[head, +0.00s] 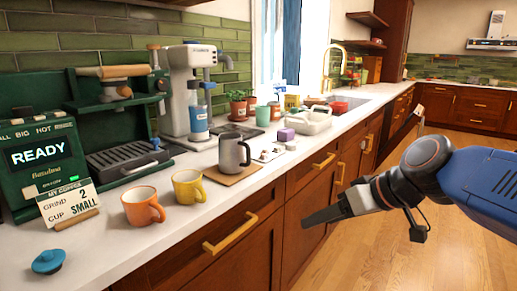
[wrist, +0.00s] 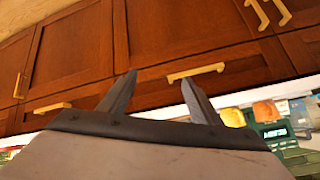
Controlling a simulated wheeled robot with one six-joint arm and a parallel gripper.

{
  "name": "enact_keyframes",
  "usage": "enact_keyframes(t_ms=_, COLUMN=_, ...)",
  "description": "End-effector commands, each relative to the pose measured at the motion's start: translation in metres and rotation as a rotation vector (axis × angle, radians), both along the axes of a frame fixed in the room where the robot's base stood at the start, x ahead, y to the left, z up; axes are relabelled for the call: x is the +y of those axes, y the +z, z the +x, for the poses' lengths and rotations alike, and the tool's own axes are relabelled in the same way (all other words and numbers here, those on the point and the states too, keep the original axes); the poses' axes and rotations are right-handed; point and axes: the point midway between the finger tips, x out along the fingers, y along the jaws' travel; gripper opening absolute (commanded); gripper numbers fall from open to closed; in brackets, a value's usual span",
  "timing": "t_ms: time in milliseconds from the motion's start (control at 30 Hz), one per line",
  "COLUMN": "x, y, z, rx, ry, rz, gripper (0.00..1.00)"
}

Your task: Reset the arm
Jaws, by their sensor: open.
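My gripper (head: 318,216) hangs in front of the wooden cabinet fronts, below the counter's edge, with my arm reaching in from the right. In the wrist view its two fingers (wrist: 160,78) stand apart with nothing between them. Beyond them are a cabinet front (wrist: 75,55) and a yellow drawer handle (wrist: 195,72). I cannot tell the exact gap between the fingertips and the cabinet. The gripper touches nothing that I can see.
The white counter (head: 130,238) holds an orange mug (head: 139,206), a yellow mug (head: 187,187), a grey pitcher (head: 231,153), a teal lidded item (head: 48,262) and a green coffee machine (head: 30,160). Drawer handles (head: 230,233) stick out from the cabinets. The wooden floor (head: 390,255) is clear.

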Motion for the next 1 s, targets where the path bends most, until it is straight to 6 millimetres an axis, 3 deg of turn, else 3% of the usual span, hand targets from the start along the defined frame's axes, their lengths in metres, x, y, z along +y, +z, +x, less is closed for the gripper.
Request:
enact_keyframes(t_ms=200, x=-0.065, y=-0.073, z=-0.064, rx=0.164, ry=-0.222, rz=-0.174, gripper=0.58)
enact_keyframes(t_ms=400, x=-0.116, y=-0.113, z=-0.104, rx=0.235, ry=-0.415, rz=-0.295, gripper=0.58)
enact_keyframes(t_ms=600, x=-0.137, y=-0.127, z=-0.119, rx=0.250, ry=-0.500, rz=-0.343, gripper=0.58)
enact_keyframes(t_ms=1000, x=-0.138, y=-0.127, z=-0.120, rx=0.251, ry=-0.505, rz=-0.346, gripper=0.58)
